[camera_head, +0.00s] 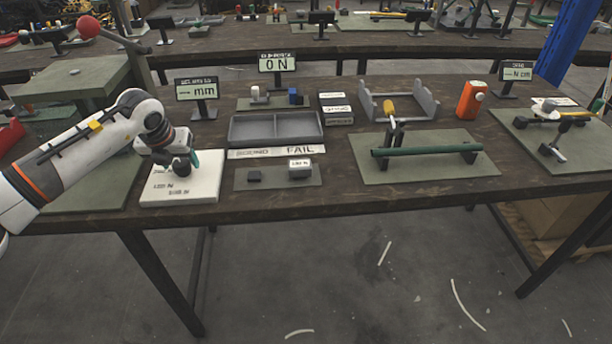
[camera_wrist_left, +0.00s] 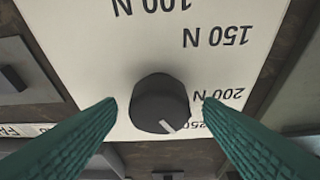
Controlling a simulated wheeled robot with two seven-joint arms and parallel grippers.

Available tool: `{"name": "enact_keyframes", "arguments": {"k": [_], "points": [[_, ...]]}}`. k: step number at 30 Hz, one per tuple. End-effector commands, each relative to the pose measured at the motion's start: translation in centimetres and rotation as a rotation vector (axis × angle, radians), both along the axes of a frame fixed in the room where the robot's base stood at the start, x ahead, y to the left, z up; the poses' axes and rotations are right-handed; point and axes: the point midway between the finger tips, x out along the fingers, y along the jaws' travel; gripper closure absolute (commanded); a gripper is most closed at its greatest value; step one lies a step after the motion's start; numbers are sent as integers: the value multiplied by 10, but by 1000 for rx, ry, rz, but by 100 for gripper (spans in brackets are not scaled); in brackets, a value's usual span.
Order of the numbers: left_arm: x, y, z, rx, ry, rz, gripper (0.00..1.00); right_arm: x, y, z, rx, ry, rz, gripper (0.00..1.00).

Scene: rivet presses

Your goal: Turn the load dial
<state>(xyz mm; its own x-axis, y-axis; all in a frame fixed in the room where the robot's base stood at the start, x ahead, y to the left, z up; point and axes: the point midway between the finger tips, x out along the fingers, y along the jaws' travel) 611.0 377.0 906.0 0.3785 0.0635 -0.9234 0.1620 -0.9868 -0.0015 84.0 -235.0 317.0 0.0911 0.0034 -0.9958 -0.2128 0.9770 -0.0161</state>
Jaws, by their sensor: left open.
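The load dial (camera_wrist_left: 160,98) is a round black knob with a white pointer mark, on a white panel (camera_head: 205,188) at the table's front left. In the left wrist view the panel (camera_wrist_left: 90,60) has labels 100 N, 150 N, 200 N and a partly covered 250. The mark sits on the knob's lower right side, towards the 250 label. My left gripper (camera_head: 186,163) is over the panel. In the left wrist view its two green fingers are open, one on each side of the knob, with visible gaps; I cannot tell their height over the panel. My right gripper is not in view.
A display reading 0 N (camera_head: 277,64) stands behind a grey two-part tray (camera_head: 276,143) with a FAIL label. A mm display (camera_head: 196,88) stands behind the panel. A press with a green bar (camera_head: 425,150) and an orange device (camera_head: 471,99) are to the right.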

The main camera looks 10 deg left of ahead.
Motion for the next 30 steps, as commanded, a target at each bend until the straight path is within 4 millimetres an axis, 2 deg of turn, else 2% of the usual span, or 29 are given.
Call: {"name": "enact_keyframes", "arguments": {"k": [22, 24, 30], "points": [[4, -6, 6, 0, 0, 872, 39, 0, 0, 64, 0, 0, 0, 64], [0, -11, 16, -4, -4, 861, 39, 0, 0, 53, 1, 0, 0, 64], [-8, -24, 53, -4, -4, 859, 39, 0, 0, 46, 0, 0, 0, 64]]}}
